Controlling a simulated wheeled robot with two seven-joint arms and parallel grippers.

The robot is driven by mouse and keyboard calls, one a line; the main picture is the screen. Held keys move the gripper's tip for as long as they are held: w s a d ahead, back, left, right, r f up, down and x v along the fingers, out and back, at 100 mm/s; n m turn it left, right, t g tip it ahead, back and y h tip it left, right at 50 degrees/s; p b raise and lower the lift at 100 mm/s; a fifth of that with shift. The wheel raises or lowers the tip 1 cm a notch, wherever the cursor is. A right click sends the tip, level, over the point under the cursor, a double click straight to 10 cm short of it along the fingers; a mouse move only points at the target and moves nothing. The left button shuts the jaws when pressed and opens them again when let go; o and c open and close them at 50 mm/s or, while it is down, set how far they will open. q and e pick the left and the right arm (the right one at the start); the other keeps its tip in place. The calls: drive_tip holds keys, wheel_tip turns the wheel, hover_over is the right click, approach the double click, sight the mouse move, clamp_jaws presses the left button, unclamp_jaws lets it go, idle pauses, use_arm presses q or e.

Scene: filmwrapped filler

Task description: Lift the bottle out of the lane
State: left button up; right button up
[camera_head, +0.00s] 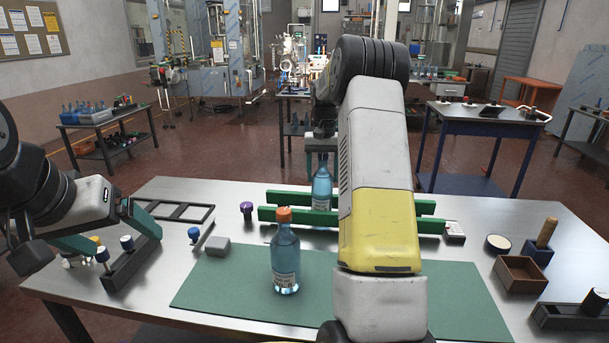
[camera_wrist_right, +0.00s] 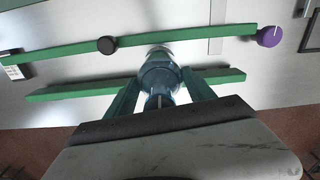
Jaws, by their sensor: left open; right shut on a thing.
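A clear blue bottle (camera_head: 322,188) stands upright at the lane between two green rails (camera_head: 285,214). My right gripper (camera_wrist_right: 160,92) is shut on it from above; its green fingers flank the bottle (camera_wrist_right: 160,74) in the right wrist view. In the head view my right arm hides part of the rails, and the fingers barely show. I cannot tell whether the bottle's base touches the table. A second blue bottle with an orange cap (camera_head: 285,262) stands on the green mat (camera_head: 220,280), apart from the gripper. My left gripper (camera_head: 122,238) is open at the table's left, above a dark rack.
The dark rack (camera_head: 130,264) holds small capped vials. A purple-capped piece (camera_head: 246,207), a grey block (camera_head: 216,246) and a dark frame (camera_head: 180,211) lie left of the lane. A brown open box (camera_head: 520,274) stands at the right. Bare mat lies around the orange-capped bottle.

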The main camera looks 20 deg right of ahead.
drive_tip(key=shift+r, duration=0.45)
wheel_tip(320, 180, up, 18)
drive_tip(key=shift+r, duration=0.15)
idle(3.8)
idle(0.5)
